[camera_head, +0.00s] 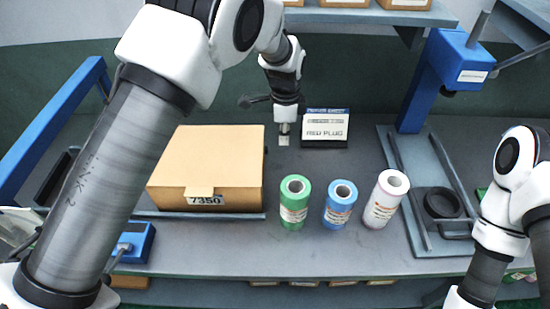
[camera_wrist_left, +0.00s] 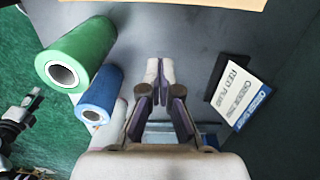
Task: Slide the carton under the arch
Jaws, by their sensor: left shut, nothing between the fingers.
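The carton (camera_head: 212,158) is a tan box with a label reading 7350 on its front. It sits flat on the grey bench, left of centre. A blue arch-like frame (camera_head: 62,115) stands to its left, partly hidden by my left arm. The carton is apart from the visible part of the frame. My left gripper (camera_head: 284,140) points down, shut and empty, just right of the carton's back right corner. In the left wrist view its fingertips (camera_wrist_left: 160,68) are together, and a tan edge of the carton (camera_wrist_left: 190,2) shows at the top. My right gripper is not visible.
Green (camera_head: 295,203), blue (camera_head: 340,205) and white (camera_head: 385,200) rolls stand right of the carton. A grey rail (camera_head: 245,216) runs along the carton's front. A blue press-like stand (camera_head: 425,85) is at right.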

